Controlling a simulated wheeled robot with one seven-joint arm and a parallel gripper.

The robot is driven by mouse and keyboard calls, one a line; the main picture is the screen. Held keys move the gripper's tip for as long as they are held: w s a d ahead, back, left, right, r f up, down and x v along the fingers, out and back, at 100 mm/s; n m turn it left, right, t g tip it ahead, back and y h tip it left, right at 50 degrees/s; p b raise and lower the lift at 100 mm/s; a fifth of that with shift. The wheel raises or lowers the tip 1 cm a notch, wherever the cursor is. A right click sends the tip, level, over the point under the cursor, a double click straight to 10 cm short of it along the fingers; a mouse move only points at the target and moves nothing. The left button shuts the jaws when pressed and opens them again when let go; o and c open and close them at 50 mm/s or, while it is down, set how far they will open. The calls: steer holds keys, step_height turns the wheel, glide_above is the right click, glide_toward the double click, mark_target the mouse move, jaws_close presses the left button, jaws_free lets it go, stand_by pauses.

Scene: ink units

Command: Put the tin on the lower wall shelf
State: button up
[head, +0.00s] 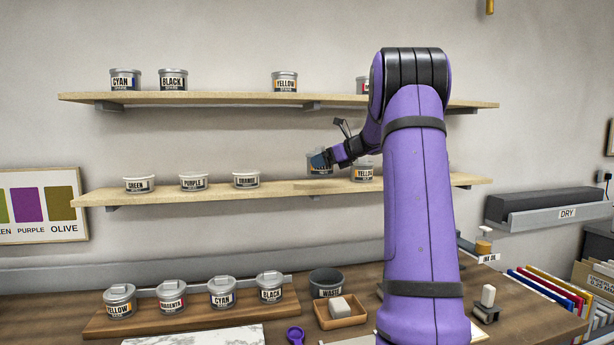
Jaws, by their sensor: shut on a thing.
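A grey tin (314,168) is in my gripper (322,160), over the lower wall shelf (280,190), between the ORANGE tin (246,180) and a YELLOW tin (364,173). My gripper is shut on the tin, and the dark fingers hide much of it, so its label cannot be read. The tin looks upright. Its base shows a little above the shelf's front edge, with a darker patch on the board below. I cannot tell for sure whether it touches the board. GREEN (139,184) and PURPLE (193,182) tins stand farther left on this shelf.
The upper shelf (230,99) holds CYAN, BLACK and YELLOW tins and one partly hidden behind my arm. On the counter below stand a wooden rack (190,318) with several tins, a WASTE pot (326,283) and a small wooden tray (341,322). My arm hides part of both shelves.

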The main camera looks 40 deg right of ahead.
steer(key=w+d, duration=0.1)
steer(key=w, duration=0.3)
steer(key=w+d, duration=0.1)
steer(key=w, duration=0.3)
steer(key=w+d+f, duration=0.1)
steer(key=w, duration=0.4)
steer(key=shift+d+f, duration=0.1)
steer(key=shift+d, duration=0.3)
steer(key=shift+f, duration=1.75)
steer(key=shift+f, duration=0.1)
steer(key=o, duration=0.9)
steer(key=shift+f, duration=0.1)
steer(key=shift+o, duration=0.2)
